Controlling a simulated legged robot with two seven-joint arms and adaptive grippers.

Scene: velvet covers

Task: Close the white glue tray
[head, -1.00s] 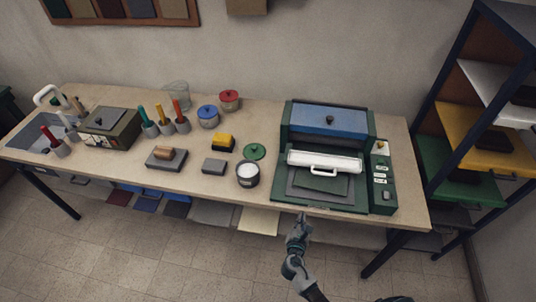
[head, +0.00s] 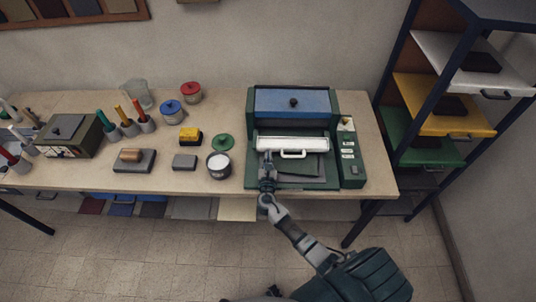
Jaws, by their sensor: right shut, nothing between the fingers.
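A white tray (head: 278,143) with a white loop handle (head: 293,154) sits at the front of the green machine (head: 252,125), below its blue lid (head: 300,102). It projects over a dark grey plate (head: 312,172). My right gripper (head: 267,157) is shut and empty. It is at the machine's front left, beside the handle and overlapping the tray's left end in the picture. I cannot tell whether it touches the tray. My left gripper is not in view.
A dark cup with white contents (head: 219,164) and a green lid (head: 223,142) stand left of the machine. A control panel (head: 351,160) is on its right. A rack (head: 378,105) with white, yellow and green trays stands further right.

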